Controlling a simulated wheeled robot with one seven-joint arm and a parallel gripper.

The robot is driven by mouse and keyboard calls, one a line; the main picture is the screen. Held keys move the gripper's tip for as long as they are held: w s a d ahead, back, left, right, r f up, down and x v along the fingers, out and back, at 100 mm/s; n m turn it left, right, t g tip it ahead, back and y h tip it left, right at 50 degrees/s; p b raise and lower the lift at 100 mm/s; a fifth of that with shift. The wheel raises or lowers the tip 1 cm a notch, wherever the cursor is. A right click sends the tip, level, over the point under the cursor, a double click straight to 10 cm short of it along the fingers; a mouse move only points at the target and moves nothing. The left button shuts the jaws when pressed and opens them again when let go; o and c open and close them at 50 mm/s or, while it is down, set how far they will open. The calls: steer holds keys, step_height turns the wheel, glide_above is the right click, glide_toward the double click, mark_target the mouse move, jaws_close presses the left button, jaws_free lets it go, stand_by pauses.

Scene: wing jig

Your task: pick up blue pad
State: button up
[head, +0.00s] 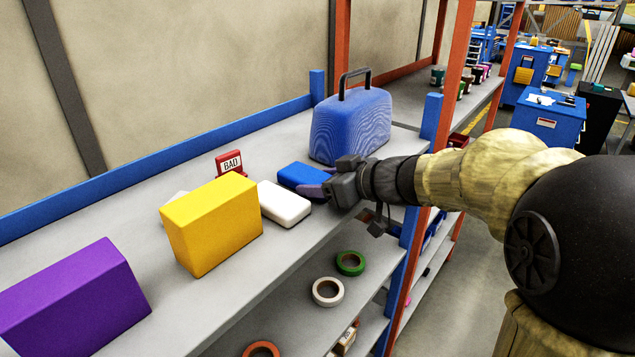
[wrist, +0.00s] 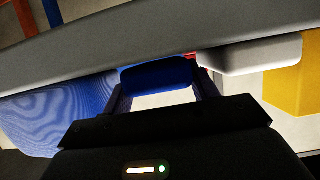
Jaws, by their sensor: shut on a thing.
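The blue pad (head: 300,177) is a flat rounded block on the grey shelf, right of a white pad (head: 284,204). My gripper (head: 325,187) reaches in from the right and is shut on the blue pad. In the wrist view the blue pad (wrist: 157,74) sits between my two fingers (wrist: 160,88), one at each side. Part of the pad is hidden behind the gripper in the head view. I cannot tell whether it is lifted off the shelf.
A blue case with a black handle (head: 350,125) stands just behind my gripper. A yellow box (head: 212,225), a red BAD sign (head: 230,162) and a purple box (head: 75,300) stand to the left. An orange post (head: 455,75) rises at right. Tape rolls (head: 328,292) lie on the lower shelf.

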mark_target(322, 180)
step_height(322, 180, up, 18)
steer(key=b, duration=0.2)
steer(key=shift+f, duration=0.2)
stand_by(0.5)
